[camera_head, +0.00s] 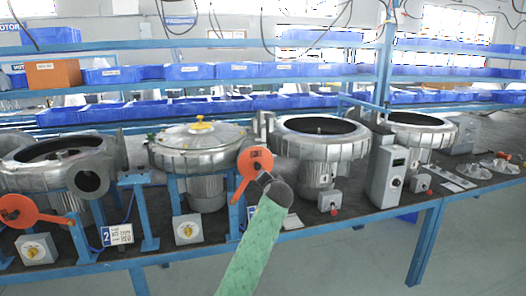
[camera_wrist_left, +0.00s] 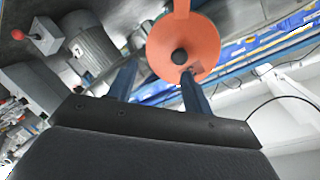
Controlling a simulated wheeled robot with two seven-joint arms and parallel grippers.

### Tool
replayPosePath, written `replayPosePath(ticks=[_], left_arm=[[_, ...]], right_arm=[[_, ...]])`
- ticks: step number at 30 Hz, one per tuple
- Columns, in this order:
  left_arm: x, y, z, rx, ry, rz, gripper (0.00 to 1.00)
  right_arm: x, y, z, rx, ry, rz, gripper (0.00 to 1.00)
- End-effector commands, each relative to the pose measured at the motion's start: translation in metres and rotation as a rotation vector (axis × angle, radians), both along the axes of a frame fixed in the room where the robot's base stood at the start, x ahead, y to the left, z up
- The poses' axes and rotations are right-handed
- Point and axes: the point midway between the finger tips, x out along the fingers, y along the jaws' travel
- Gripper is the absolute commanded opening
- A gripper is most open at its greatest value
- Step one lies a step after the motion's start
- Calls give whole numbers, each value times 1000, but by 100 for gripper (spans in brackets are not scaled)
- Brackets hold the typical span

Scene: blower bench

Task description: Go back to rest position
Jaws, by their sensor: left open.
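My left arm, in a green sleeve, reaches up from the bottom middle of the head view. Its dark left gripper (camera_head: 265,180) is in front of the bench, at the lower right of an orange disc with a handle (camera_head: 255,160). In the left wrist view the left gripper (camera_wrist_left: 161,72) has its two blue-grey fingers apart, with nothing held between them. The orange disc (camera_wrist_left: 205,35) with its black centre knob lies just past the fingertips. I cannot tell whether a finger touches it. My right gripper is in neither view.
The workbench (camera_head: 160,257) carries several metal blower housings (camera_head: 320,145), one with a yellow-knobbed cover (camera_head: 200,138). Another orange disc (camera_head: 18,211) is at the left. A grey control box (camera_head: 387,175) stands to the right. Blue bins (camera_head: 245,71) line the shelves behind. The floor in front is clear.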

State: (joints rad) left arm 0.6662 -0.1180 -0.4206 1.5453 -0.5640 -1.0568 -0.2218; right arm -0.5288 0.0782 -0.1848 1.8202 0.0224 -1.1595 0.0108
Motion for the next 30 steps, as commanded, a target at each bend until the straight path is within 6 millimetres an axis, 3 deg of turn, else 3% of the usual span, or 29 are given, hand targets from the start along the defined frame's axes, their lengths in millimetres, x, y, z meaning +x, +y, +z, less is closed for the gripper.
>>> replayPosePath(ticks=[5,14,23,30], left_arm=[[-16,15,-33,-215,77,-11,50],[-58,41,-133,-446,242,0,50],[-141,76,-274,-610,451,45,50],[-223,104,-377,-667,601,92,50]], right_arm=[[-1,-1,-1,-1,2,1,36],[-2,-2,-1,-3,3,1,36],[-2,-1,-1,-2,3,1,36],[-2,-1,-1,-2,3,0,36]])
